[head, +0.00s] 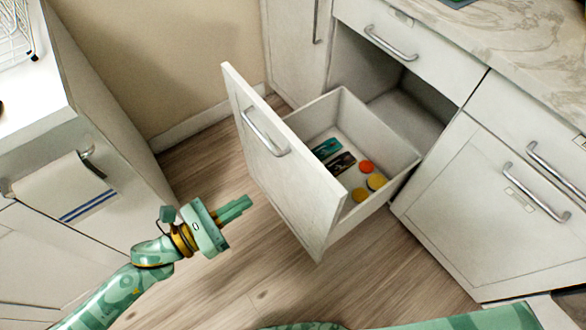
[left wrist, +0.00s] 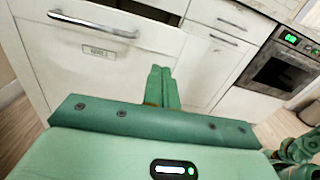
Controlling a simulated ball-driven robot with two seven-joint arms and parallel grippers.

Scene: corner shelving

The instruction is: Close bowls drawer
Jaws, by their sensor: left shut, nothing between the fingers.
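A deep white drawer (head: 285,165) is pulled far out of the lower cabinet, with a bar handle (head: 264,132) on its front. Inside lie two dark flat packets (head: 335,155) and several small round orange and yellow items (head: 375,181). My left gripper (head: 240,206) is shut and empty, in front of the drawer's front panel and apart from it, low over the floor. In the left wrist view my shut fingers (left wrist: 160,78) point toward white cabinet fronts; a large panel with a handle (left wrist: 92,23) and small label fills the left. My right gripper is not seen.
A white cabinet with a hanging striped towel (head: 70,190) stands at the left. Other closed cabinets (head: 490,200) flank the drawer under a marble counter (head: 515,35). An oven (left wrist: 285,72) shows in the left wrist view. Wooden floor (head: 205,170) before the drawer is clear.

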